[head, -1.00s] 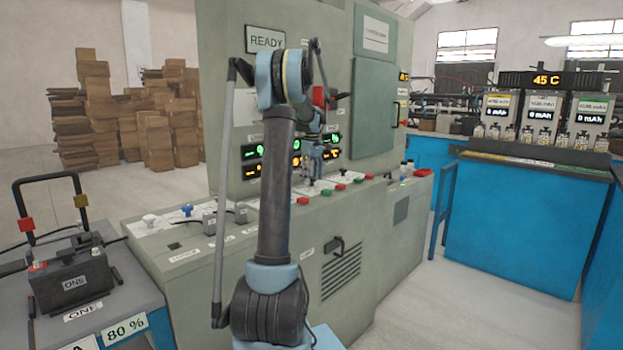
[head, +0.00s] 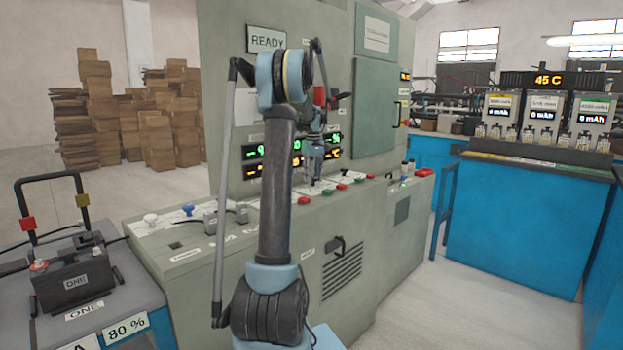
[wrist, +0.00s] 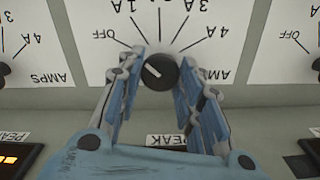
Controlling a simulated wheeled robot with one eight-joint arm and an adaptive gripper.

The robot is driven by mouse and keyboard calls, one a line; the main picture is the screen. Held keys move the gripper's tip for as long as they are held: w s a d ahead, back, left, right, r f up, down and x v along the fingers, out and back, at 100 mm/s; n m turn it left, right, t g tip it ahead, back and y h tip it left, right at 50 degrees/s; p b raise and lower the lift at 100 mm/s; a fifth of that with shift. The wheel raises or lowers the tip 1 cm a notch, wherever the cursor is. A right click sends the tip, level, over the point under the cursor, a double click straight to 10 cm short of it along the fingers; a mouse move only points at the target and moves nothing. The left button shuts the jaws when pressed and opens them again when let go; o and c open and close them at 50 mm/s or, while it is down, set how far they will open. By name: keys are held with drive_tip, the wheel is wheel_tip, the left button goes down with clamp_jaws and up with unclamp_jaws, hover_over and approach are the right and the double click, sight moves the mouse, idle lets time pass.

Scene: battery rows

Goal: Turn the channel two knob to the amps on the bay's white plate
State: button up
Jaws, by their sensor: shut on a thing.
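In the wrist view, a round black knob (wrist: 161,73) sits on a white dial panel (wrist: 180,48), its lettering upside down. My gripper (wrist: 163,84) has its two fingers on either side of this knob, closed on it. The white pointer line on the knob lies to its upper left in the picture, about toward the OFF mark (wrist: 103,34). A 4 A mark (wrist: 232,33) and the word AMPS stand at the right. In the head view my gripper (head: 314,172) is at the cabinet's panel and hides the knob. I cannot tell the channel number.
A white plate (head: 377,35) high on the grey cabinet (head: 225,110) is too small to read. Neighbouring dials flank the knob in the wrist view. Several red and green buttons (head: 326,193) line the ledge below my gripper. A black battery (head: 72,280) stands at left.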

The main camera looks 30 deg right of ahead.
drive_tip(key=m, duration=1.1)
drive_tip(key=shift+m, duration=1.9)
drive_tip(key=shift+w, duration=0.1)
drive_tip(key=o, duration=1.1)
drive_tip(key=shift+c, duration=0.2)
drive_tip(key=shift+r, duration=0.15)
wheel_tip(320, 180, up, 12)
drive_tip(key=shift+f, duration=0.2)
